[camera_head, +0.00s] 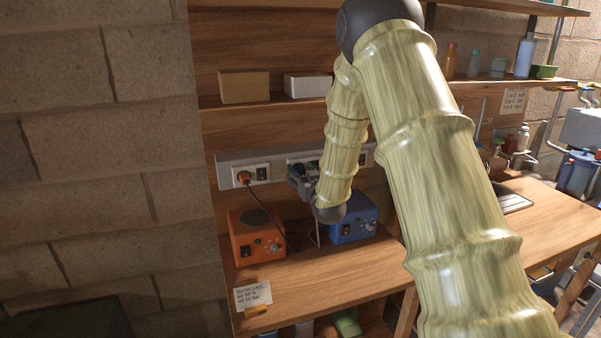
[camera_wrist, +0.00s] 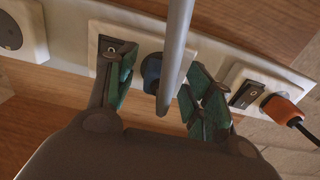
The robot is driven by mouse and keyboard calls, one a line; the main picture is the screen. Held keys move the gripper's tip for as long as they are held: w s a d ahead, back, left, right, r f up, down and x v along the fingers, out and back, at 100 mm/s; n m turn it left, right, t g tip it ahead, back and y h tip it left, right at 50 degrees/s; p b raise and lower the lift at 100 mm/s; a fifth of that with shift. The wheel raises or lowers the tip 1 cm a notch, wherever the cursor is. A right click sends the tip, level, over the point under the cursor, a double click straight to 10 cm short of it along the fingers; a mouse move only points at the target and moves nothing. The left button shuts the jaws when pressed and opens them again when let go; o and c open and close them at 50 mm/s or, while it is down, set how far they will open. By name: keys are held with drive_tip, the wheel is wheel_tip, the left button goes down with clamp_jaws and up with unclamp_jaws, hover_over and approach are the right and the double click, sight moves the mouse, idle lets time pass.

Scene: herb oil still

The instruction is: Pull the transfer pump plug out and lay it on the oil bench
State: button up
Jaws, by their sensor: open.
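A blue plug (camera_wrist: 150,68) sits in a wall socket, beside a dark rocker switch, in the wrist view. My gripper (camera_wrist: 162,88) is open, with one green-padded finger on each side of the blue plug; I cannot tell whether they touch it. In the head view my gripper (camera_head: 303,180) is at the socket strip (camera_head: 225,158) and hides the blue plug. An orange plug (camera_head: 244,178) sits in the socket to its left; it also shows at the right of the wrist view (camera_wrist: 281,109). Neither plug is labelled as the transfer pump's. The wooden oil bench (camera_head: 330,275) lies below.
An orange unit (camera_head: 254,238) and a blue unit (camera_head: 352,222) stand on the bench below the sockets. A note card (camera_head: 253,295) is at the front left. Bare wood lies before the units. A grey rod (camera_wrist: 177,45) crosses the wrist view. A shelf (camera_head: 285,112) is above.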

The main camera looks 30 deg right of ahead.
sight(302, 174)
clamp_jaws()
idle(0.3)
drive_tip(key=shift+s+f, duration=0.1)
drive_tip(key=shift+s+a, duration=0.2)
drive_tip(key=shift+s, duration=0.45)
drive_tip(key=shift+s, duration=0.15)
drive_tip(key=shift+v, duration=2.05)
